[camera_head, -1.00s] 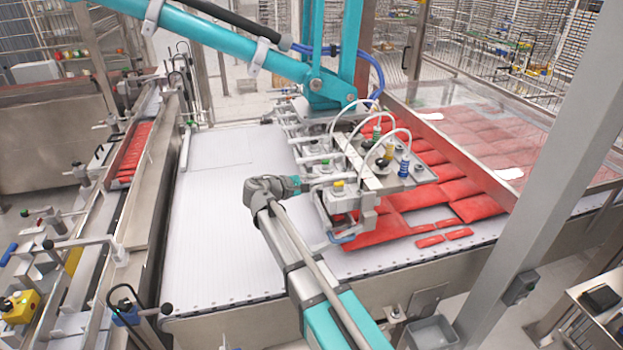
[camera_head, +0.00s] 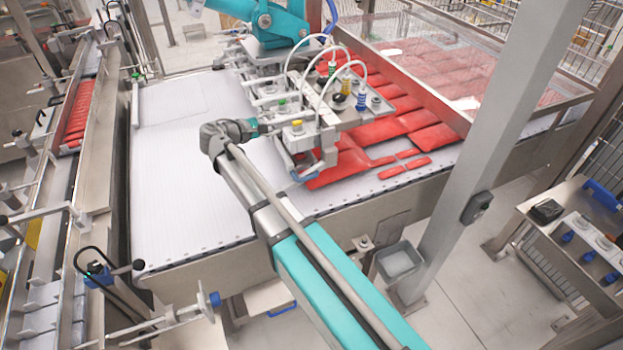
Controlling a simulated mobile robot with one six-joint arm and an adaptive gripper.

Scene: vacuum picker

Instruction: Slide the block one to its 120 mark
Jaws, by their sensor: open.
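I cannot pick out block one or a 120 mark; no scale or number is readable. A steel bench (camera_head: 548,232) at the right carries a pale strip with several blue knobs (camera_head: 583,254). A slim rail with a blue knob (camera_head: 214,299) projects at the lower left, and pale clamps (camera_head: 45,290) line the left conveyor. Any of these could bear a sliding block, but I cannot tell.
A grey post (camera_head: 480,150) and grey bin (camera_head: 398,262) stand before the bench. Floor (camera_head: 470,310) is clear at lower right.

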